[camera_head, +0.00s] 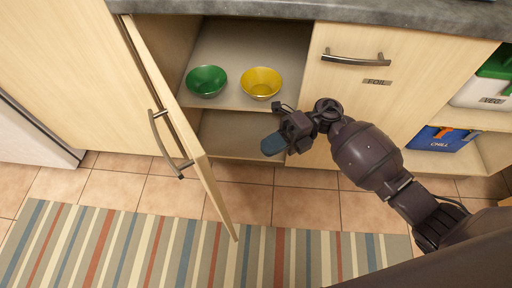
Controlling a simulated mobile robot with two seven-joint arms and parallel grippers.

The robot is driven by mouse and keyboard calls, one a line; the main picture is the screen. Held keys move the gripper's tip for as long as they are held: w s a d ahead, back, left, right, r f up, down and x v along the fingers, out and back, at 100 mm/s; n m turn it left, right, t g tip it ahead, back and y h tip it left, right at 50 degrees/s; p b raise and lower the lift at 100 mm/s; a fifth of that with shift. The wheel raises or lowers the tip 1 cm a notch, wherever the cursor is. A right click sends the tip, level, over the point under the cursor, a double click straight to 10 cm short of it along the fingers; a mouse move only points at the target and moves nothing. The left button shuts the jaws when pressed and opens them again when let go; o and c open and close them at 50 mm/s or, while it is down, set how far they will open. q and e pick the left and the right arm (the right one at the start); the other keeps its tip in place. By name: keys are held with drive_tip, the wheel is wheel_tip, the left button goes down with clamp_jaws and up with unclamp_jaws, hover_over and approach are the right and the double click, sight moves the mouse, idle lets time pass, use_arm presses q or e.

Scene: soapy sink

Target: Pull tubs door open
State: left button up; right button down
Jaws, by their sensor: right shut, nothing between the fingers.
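A pale wooden cupboard door (178,110) on the left stands swung well open, out over the floor. Its metal bar handle (168,143) is on the outer face, turned to the left. No label shows on this door, so I cannot read whether it is marked tubs. My right gripper (274,143) is shut and empty, in front of the open cupboard and to the right of the door, apart from it. My left gripper is not in view.
A green bowl (207,81) and a yellow bowl (261,83) sit on the cupboard shelf. A FOIL door (345,100) is closed on the right. A striped rug (190,250) lies on the tiled floor.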

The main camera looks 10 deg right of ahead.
use_arm(q)
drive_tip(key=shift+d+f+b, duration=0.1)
drive_tip(key=shift+b, duration=0.6)
use_arm(e)
drive_tip(key=x, duration=1.2)
drive_tip(key=shift+a, duration=0.15)
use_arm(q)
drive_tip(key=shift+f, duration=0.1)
use_arm(e)
drive_tip(key=shift+a, duration=0.1)
